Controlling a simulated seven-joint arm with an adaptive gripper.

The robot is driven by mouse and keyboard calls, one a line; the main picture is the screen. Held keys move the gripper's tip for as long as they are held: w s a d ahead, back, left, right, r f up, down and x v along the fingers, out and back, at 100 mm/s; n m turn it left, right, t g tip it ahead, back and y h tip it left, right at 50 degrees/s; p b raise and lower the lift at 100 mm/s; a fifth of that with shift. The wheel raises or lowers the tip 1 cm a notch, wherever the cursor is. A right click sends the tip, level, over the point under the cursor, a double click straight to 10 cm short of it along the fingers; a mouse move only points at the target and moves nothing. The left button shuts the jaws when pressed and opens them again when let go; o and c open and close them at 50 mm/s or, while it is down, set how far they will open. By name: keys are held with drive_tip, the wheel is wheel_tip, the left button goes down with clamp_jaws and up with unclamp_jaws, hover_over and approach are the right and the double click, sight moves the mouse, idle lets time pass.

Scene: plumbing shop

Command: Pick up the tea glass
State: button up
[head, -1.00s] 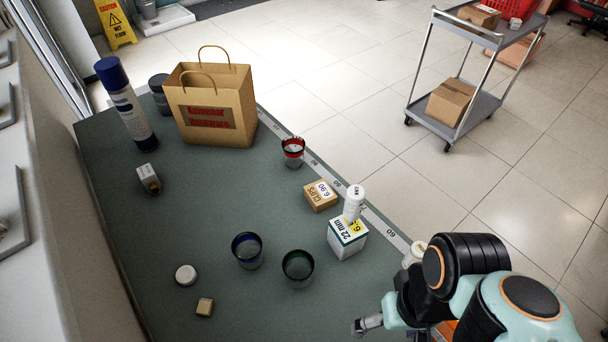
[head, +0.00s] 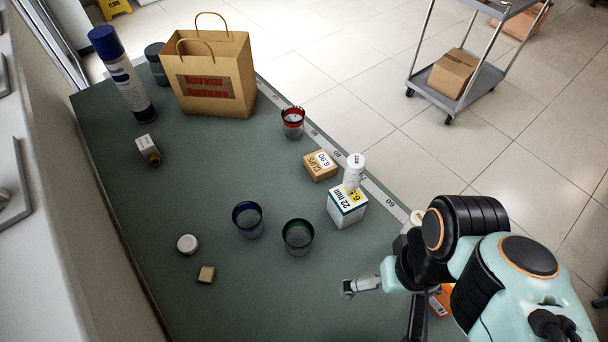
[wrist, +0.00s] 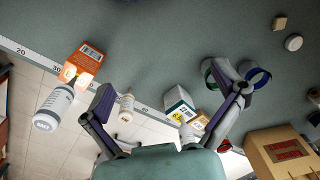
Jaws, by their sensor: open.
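Three see-through glasses stand upright on the green-grey bench: one with a dark green rim (head: 298,237), one with a blue rim (head: 248,219), and one with a red rim (head: 293,122) farther back. I cannot tell which is the tea glass. My gripper (head: 348,288) is to the right of and in front of the green-rimmed glass, apart from it. In the wrist view my gripper (wrist: 174,93) is open and empty. Its right finger partly covers the green-rimmed glass (wrist: 208,70), with the blue-rimmed glass (wrist: 258,76) just beyond.
A white 22 mm box (head: 347,208) carries a white tube (head: 354,172), near a clips box (head: 320,165). An orange box (wrist: 85,62) and white bottle (wrist: 55,108) are at my gripper's other side. A white puck (head: 187,244) and small block (head: 206,274) lie left.

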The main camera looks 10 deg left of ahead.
drive_tip(key=n, duration=0.9)
hover_over(298, 239)
drive_tip(key=s, duration=0.2)
drive_tip(key=shift+h, duration=0.4)
drive_tip(key=f, duration=1.5)
drive_tip(key=shift+w+d+f, duration=0.1)
drive_tip(key=shift+d+f, duration=0.1)
drive_tip(key=shift+f, duration=0.15)
wheel_tip(298, 239, down, 6)
drive_tip(key=shift+f, duration=0.15)
drive_tip(key=c, duration=1.2)
